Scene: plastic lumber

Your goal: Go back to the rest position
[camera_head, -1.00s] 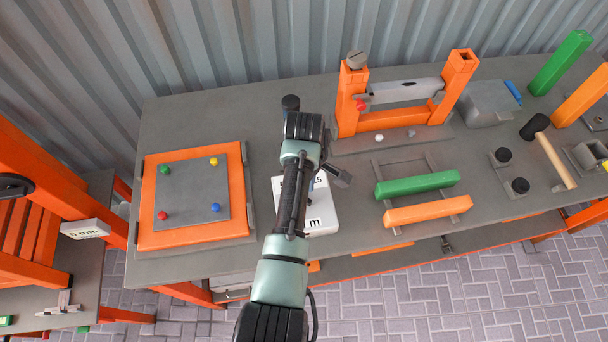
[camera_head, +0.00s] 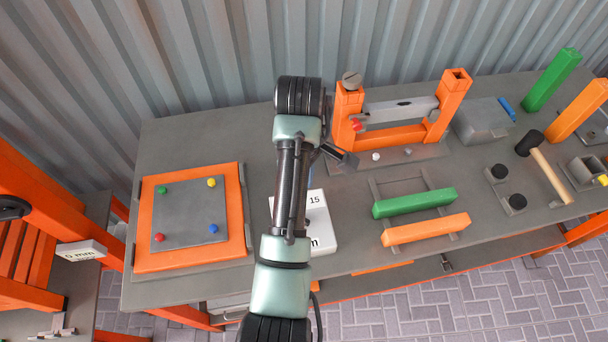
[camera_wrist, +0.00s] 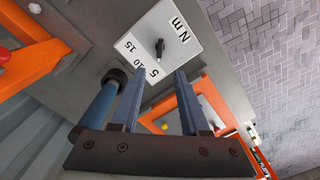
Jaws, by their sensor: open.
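My gripper (camera_wrist: 160,74) shows in the wrist view with its two blue-grey fingers spread and nothing between them. Beyond the fingertips is a white box with a dial (camera_wrist: 160,48), marked "5 10 15" and "N m". In the head view the same white box (camera_head: 322,235) sits on the workbench, partly covered by my arm. My arm rises in the middle of the head view, its upper joint in front of the grey wall. My fingers are not clearly visible there. A blue rod with a dark round end (camera_wrist: 98,106) is beside the left finger in the wrist view.
The workbench (camera_head: 200,128) holds an orange-framed plate (camera_head: 240,215) at left. At right are an orange stand (camera_head: 345,108), green bar (camera_head: 415,202), orange bar (camera_head: 425,230), hammer (camera_head: 550,172) and upright posts. A corrugated wall (camera_head: 400,40) stands behind.

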